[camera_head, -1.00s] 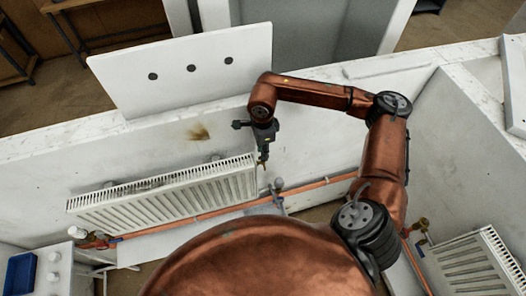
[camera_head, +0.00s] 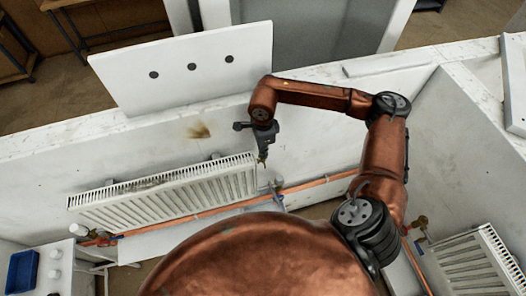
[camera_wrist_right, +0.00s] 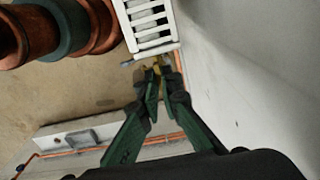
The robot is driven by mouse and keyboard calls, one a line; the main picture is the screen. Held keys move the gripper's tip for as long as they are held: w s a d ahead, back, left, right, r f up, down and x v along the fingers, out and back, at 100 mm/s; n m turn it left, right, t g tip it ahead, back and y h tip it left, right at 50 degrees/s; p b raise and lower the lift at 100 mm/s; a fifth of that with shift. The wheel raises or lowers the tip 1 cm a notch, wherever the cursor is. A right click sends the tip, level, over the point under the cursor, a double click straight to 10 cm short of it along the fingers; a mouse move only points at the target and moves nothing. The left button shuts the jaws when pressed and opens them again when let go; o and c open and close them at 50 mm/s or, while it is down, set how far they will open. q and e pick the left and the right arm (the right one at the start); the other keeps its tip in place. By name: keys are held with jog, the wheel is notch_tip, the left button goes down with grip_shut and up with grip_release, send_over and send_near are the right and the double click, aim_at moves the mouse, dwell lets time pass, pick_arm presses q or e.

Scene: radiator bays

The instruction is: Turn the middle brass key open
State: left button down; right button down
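The middle white radiator (camera_head: 165,195) hangs on the wall in the head view. My right gripper (camera_head: 263,160) points down at its upper right end. In the right wrist view, a small brass piece, seemingly the key (camera_wrist_right: 158,63), shows at the tips of my right gripper (camera_wrist_right: 160,76), beside the radiator's end (camera_wrist_right: 150,25). The two green and black fingers stand close together, one on each side of it. I cannot tell whether they press on it, and its turn angle is too small to read. My left gripper is not in view.
A copper pipe (camera_head: 320,183) runs below the radiator, with a grey valve (camera_head: 278,184) near its right end. Another radiator (camera_head: 470,262) with a brass valve (camera_head: 421,222) stands at right. A white panel with three dark holes (camera_head: 190,95) rises behind the wall top.

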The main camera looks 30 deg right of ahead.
jog(key=shift+f+n+b, duration=0.15)
jog(key=shift+n+b, duration=0.15)
jog(key=shift+b, duration=0.35)
jog(key=n+b, duration=0.8)
jog(key=b, duration=0.3)
jog(key=shift+n+b, duration=1.35)
jog(key=shift+n, duration=0.15)
jog(key=shift+r, duration=0.2)
jog(key=c, duration=2.2)
grip_release()
jog(key=shift+o, duration=0.2)
